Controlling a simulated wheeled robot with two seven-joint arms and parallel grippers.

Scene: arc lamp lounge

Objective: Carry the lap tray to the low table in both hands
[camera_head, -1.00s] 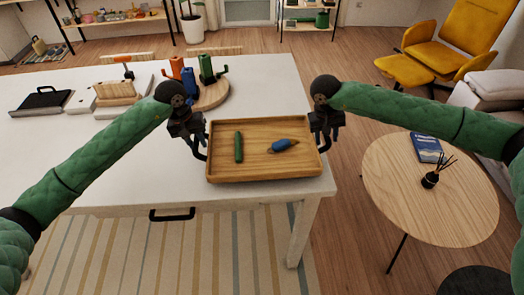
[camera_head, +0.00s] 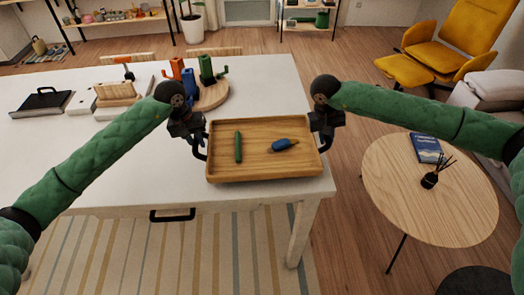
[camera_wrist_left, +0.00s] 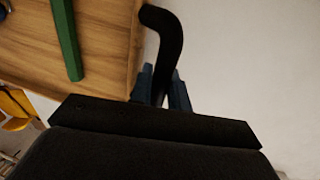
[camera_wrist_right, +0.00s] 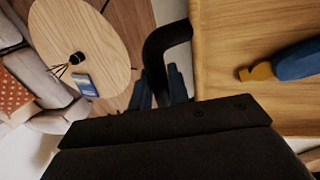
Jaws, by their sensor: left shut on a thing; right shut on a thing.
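The wooden lap tray (camera_head: 262,173) is at the front right corner of the white table, with a black handle at each end. A green stick-like item (camera_head: 238,147) and a blue item with a tan tip (camera_head: 282,146) lie in it. My left gripper (camera_head: 201,147) is shut on the left handle (camera_wrist_left: 168,45). My right gripper (camera_head: 325,142) is shut on the right handle (camera_wrist_right: 160,48). I cannot tell whether the tray touches the tabletop. The low round wooden table (camera_head: 410,205) stands to the right, apart from the tray.
The low table holds a blue book (camera_head: 426,148) and a black reed diffuser (camera_head: 430,180) toward its back; its front is bare. On the white table (camera_head: 110,160), a round board (camera_head: 211,97) with several coloured items stands behind the tray. Floor shows between the tables.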

